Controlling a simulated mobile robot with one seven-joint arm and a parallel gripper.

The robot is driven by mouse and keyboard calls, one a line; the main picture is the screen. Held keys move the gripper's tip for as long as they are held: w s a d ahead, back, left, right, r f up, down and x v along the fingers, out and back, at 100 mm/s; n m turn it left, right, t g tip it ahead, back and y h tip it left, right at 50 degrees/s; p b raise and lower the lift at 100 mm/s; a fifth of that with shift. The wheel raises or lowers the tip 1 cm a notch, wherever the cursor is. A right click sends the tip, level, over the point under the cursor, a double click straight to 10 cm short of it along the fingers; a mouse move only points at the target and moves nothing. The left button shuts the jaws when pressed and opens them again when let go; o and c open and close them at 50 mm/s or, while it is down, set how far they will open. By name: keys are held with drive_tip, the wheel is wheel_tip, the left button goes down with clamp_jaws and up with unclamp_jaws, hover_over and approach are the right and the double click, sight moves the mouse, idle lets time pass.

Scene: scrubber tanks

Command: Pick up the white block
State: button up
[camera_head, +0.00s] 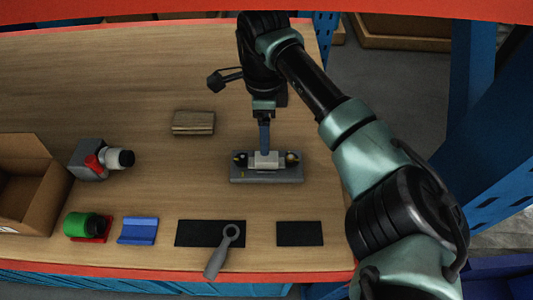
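The white block (266,160) lies in the middle of a grey fixture (266,180) on the wooden table. Dark parts with small yellow spots stand on both sides of it. My gripper (264,150) comes down from above, with its narrow blue-grey end right over the block. The fingers show as one narrow strip, so I cannot tell whether they are open or shut, or whether they touch the block. The block seems to rest in the fixture.
A wooden block (193,122) lies left of my gripper. A grey device with a white and red part (112,158), a green cylinder (85,225), a blue block (138,230) and a cardboard box (30,185) are further left. A grey ringed tool (219,257) and black mats (300,233) lie in front.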

sight(267, 160)
wheel_tip(267, 160, down, 3)
drive_tip(key=shift+r, duration=0.15)
drive_tip(key=f, duration=0.1)
drive_tip(key=f+p, duration=0.2)
drive_tip(key=f, duration=0.1)
drive_tip(key=shift+s+d, duration=0.2)
drive_tip(key=shift+s, duration=0.1)
drive_tip(key=shift+f, duration=0.6)
drive_tip(key=shift+r, duration=0.1)
clamp_jaws()
